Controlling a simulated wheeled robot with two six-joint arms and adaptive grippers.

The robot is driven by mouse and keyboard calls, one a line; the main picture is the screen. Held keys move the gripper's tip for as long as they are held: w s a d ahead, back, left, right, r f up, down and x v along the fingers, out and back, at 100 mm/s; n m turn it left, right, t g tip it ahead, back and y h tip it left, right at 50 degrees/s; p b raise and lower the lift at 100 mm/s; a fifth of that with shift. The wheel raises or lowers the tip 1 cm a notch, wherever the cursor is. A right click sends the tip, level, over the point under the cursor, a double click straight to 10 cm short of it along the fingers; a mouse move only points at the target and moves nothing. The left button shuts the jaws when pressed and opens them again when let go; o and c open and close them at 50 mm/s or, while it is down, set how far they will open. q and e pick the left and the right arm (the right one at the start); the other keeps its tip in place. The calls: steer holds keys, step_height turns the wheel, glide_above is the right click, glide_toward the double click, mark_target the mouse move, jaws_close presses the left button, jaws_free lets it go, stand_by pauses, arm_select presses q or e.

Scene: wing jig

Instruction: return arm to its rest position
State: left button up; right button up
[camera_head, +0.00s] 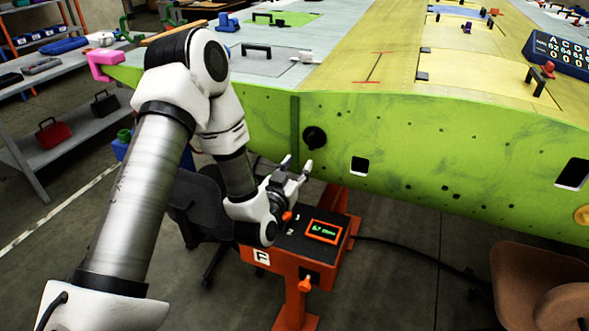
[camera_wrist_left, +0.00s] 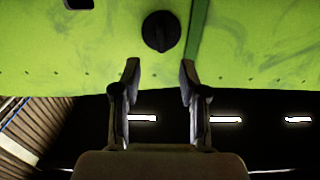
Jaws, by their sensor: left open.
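My left arm comes in from the left in the head view, bent at the elbow and reaching down toward the green wing edge. My left gripper (camera_head: 297,168) is open and empty, a little below a round black knob (camera_head: 314,137) on the green wing panel (camera_head: 400,140). In the left wrist view the two fingers (camera_wrist_left: 160,75) stand apart, with the black knob (camera_wrist_left: 161,31) beyond and above the gap between them. The fingers do not appear to touch the knob. My right gripper is not in view.
An orange stand (camera_head: 300,290) with a lit display (camera_head: 324,231) stands just below the gripper. A dark chair (camera_head: 200,205) is behind the forearm, and a brown seat (camera_head: 535,275) is at the lower right. A grey shelf (camera_head: 70,140) holds a red toolbox (camera_head: 54,133) at left.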

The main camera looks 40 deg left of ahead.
arm_select(q)
steer(key=shift+v, duration=0.8)
steer(key=shift+w, duration=0.1)
steer(key=s+d+f+m+g+h+p, duration=0.1)
steer(key=s+d+f+m+g+h, duration=0.15)
steer(key=s+d+f, duration=0.45)
steer(key=s+d+f+m+g+h+p, duration=0.15)
steer(key=f+g, duration=0.25)
steer(key=f, duration=0.7)
steer(key=s+d+f+n+g, duration=0.1)
steer(key=s+f+g, duration=0.3)
steer(key=s, duration=0.7)
steer(key=s+d+f+g, duration=0.2)
steer(key=s+f+g, duration=0.3)
steer(key=s, duration=0.5)
steer(key=shift+s+d+f+n+g, duration=0.2)
steer(key=shift+s+d+n+g, duration=0.2)
steer(key=shift+g, duration=0.75)
